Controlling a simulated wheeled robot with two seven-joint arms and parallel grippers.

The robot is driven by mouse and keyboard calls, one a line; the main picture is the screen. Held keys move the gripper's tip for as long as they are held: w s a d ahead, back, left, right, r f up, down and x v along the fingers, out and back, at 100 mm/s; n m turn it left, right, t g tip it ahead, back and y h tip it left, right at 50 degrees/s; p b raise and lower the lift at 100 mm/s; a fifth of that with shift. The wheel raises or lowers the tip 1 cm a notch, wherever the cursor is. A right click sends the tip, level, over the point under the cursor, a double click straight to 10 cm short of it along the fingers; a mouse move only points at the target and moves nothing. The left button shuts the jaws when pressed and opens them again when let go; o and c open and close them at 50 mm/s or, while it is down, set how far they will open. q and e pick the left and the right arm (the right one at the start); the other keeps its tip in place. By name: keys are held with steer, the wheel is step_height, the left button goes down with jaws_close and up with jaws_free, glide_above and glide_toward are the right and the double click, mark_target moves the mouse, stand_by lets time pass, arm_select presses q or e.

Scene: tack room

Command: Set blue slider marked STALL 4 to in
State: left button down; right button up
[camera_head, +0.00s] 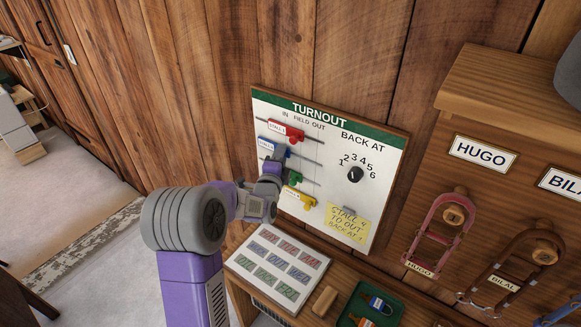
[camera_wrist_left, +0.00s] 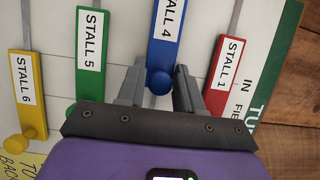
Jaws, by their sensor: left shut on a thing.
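The turnout board (camera_head: 385,160) hangs on the wood wall, with columns IN, FIELD and OUT from left to right. The blue slider marked STALL 4 (camera_head: 268,146) is on the second track, with its label plate toward the IN side. In the left wrist view the blue slider (camera_wrist_left: 168,28) sits further toward the IN side than the red STALL 1 slider (camera_wrist_left: 228,70). My left gripper (camera_head: 277,164) is at the board; in the wrist view its fingers (camera_wrist_left: 160,88) are shut on the round blue knob. My right gripper is not in view.
The green STALL 5 slider (camera_wrist_left: 91,50) and yellow STALL 6 slider (camera_wrist_left: 27,90) are close beside the fingers. A dial (camera_head: 355,174) and yellow note (camera_head: 347,224) are on the board's right.

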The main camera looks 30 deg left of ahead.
arm_select(q)
steer(key=shift+a, duration=0.65)
steer(key=shift+r, duration=0.1)
steer(key=c, duration=1)
jaws_free()
steer(key=shift+a, duration=0.1)
steer(key=v, duration=0.7)
steer(key=shift+s+b, duration=0.25)
steer(key=shift+b, duration=0.1)
